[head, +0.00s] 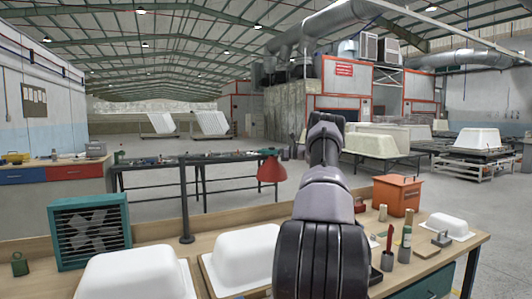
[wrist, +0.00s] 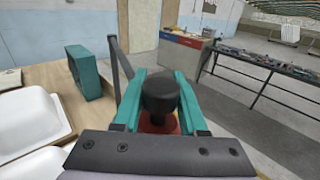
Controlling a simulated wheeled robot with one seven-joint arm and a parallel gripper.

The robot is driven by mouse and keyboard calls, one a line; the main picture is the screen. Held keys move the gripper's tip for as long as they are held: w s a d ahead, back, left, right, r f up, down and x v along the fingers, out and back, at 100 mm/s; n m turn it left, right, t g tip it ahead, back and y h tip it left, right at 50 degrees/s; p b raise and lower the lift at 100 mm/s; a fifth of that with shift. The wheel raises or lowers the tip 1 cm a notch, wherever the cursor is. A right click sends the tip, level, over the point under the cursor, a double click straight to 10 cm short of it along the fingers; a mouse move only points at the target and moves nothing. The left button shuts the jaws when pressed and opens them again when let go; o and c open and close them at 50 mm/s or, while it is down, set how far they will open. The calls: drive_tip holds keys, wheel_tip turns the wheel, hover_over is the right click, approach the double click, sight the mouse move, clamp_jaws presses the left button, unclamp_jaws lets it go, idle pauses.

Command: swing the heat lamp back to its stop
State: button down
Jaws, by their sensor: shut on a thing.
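The heat lamp has a red cone shade (head: 271,170) hanging from a dark horizontal arm (head: 220,155), which runs left to an upright dark post (head: 186,205) on the bench. In the wrist view, the teal fingers of my gripper (wrist: 161,98) are closed on both sides of a round black knob (wrist: 160,90). Part of the red shade (wrist: 158,124) shows just below the knob. The post (wrist: 118,65) stands left of the fingers in that view. In the head view my own arm hides much of the gripper. I cannot see the lamp's stop.
White tub shells (head: 140,275) lie on the wooden bench in front of the post. A teal fan box (head: 90,230) stands at the left. An orange box (head: 397,194) and bottles (head: 406,238) stand to the right of my arm. A long dark table (head: 150,165) stands behind.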

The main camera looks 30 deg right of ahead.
drive_tip(key=shift+w+d+r, duration=0.15)
drive_tip(key=shift+r, duration=0.2)
drive_tip(key=c, duration=0.5)
unclamp_jaws()
drive_tip(key=shift+w+d+f, duration=0.1)
drive_tip(key=shift+w+f, duration=0.05)
drive_tip(key=shift+c, duration=0.2)
drive_tip(key=shift+o, duration=0.3)
drive_tip(key=shift+f, duration=0.1)
drive_tip(key=v, duration=1)
drive_tip(key=shift+s+d, duration=0.25)
drive_tip(key=shift+s, duration=0.05)
